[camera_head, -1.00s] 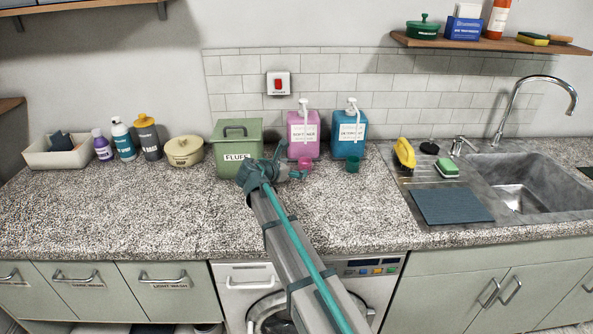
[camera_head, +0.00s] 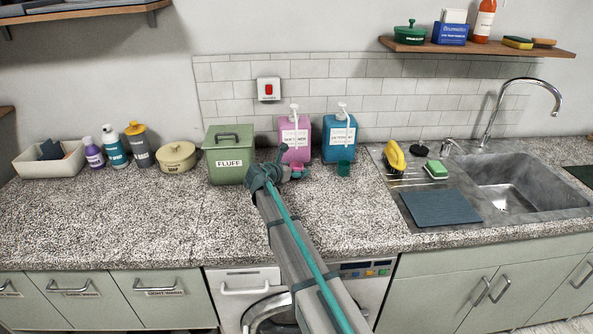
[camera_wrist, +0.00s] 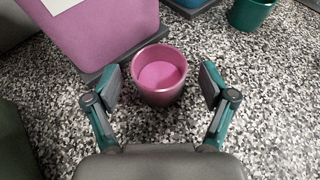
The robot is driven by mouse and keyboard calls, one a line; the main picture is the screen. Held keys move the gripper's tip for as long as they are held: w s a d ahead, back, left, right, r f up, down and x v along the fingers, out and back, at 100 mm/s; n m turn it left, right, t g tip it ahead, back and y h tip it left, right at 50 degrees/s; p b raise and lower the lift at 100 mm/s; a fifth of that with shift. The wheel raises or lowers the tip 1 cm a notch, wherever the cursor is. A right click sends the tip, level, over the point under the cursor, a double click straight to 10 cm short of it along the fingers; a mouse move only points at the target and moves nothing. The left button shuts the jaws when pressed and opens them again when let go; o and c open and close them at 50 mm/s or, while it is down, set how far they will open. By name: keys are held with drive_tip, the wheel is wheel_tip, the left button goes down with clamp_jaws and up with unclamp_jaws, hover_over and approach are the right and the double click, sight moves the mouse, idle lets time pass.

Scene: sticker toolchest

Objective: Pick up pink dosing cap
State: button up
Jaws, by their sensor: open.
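The pink dosing cap (camera_wrist: 160,90) stands upright, open side up, on the speckled counter in the wrist view, just in front of the pink dispenser. My gripper (camera_wrist: 160,84) is open, with one finger to the left of the cap and one to the right, and gaps show on both sides. In the head view the pink cap (camera_head: 297,169) is partly hidden by my gripper (camera_head: 291,171), which is low over the counter.
The pink dispenser (camera_head: 295,138) is close behind the cap; its base is near my left finger in the wrist view. The teal dispenser (camera_head: 339,139) and a green cap (camera_head: 343,168) stand to the right. The green FLUFF box (camera_head: 229,164) is to the left.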

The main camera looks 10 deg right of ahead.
drive_tip(key=shift+x, duration=0.85)
drive_tip(key=c, duration=1)
drive_tip(key=shift+r, duration=0.15)
